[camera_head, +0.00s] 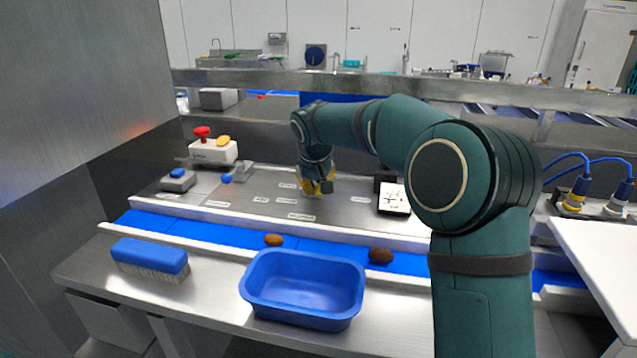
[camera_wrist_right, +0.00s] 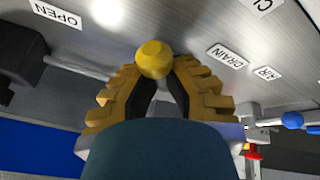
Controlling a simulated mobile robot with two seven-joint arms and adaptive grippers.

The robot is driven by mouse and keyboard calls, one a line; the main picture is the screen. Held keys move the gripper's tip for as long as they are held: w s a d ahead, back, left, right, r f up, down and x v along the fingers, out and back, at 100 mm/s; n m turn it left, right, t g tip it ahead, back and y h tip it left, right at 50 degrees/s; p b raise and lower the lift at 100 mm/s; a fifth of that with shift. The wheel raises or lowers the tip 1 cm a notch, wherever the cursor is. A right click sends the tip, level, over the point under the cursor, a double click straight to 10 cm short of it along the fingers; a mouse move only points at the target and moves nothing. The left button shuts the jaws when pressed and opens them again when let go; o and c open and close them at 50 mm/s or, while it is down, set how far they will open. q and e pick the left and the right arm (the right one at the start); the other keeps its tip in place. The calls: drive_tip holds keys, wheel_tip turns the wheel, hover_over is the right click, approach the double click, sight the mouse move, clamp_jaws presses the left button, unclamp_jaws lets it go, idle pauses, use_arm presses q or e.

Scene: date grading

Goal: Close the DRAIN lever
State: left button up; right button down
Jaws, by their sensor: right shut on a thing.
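My right gripper (camera_head: 317,188) reaches down to the steel control panel (camera_head: 335,205) behind the belt. In the right wrist view its yellow stepped fingers (camera_wrist_right: 155,78) are shut around a round yellow knob (camera_wrist_right: 153,57), which I take to be the DRAIN lever's handle. The lever's shaft and pivot are mostly hidden by the fingers. A DRAIN label (camera_wrist_right: 227,55) lies to the right of the knob, and an OPEN label (camera_wrist_right: 56,14) lies at the upper left. My left gripper is not in view.
A dial block (camera_head: 393,198) stands right. In front are the blue belt (camera_head: 205,235), a brush (camera_head: 150,258) and a blue tub (camera_head: 303,312).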

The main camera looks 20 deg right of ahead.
drive_tip(key=m, duration=0.1)
drive_tip(key=m+h, duration=0.1)
drive_tip(key=shift+a+f+m+g+p, duration=0.15)
drive_tip(key=shift+a+m+g+p, duration=0.15)
drive_tip(key=shift+a+m+g, duration=0.1)
drive_tip(key=shift+w+a+f+m+g+h+p, duration=0.1)
drive_tip(key=shift+a+m+g+h+p, duration=0.15)
drive_tip(key=shift+m, duration=0.45)
drive_tip(key=shift+w+a+r+m+g+h+p, duration=0.1)
drive_tip(key=shift+m+g+h+p, duration=0.1)
drive_tip(key=shift+m+p, duration=0.35)
drive_tip(key=shift+a+f+m+g+h+p, duration=0.15)
drive_tip(key=shift+a+m+g, duration=0.1)
drive_tip(key=shift+m, duration=0.6)
drive_tip(key=c, duration=0.8)
unclamp_jaws()
drive_tip(key=shift+a, duration=0.1)
drive_tip(key=shift+o, duration=0.2)
drive_tip(key=shift+s+r, duration=0.1)
drive_tip(key=shift+r, duration=0.1)
drive_tip(key=shift+r, duration=0.1)
drive_tip(key=shift+r, duration=0.35)
drive_tip(key=v, duration=1.1)
drive_tip(key=shift+a, duration=0.15)
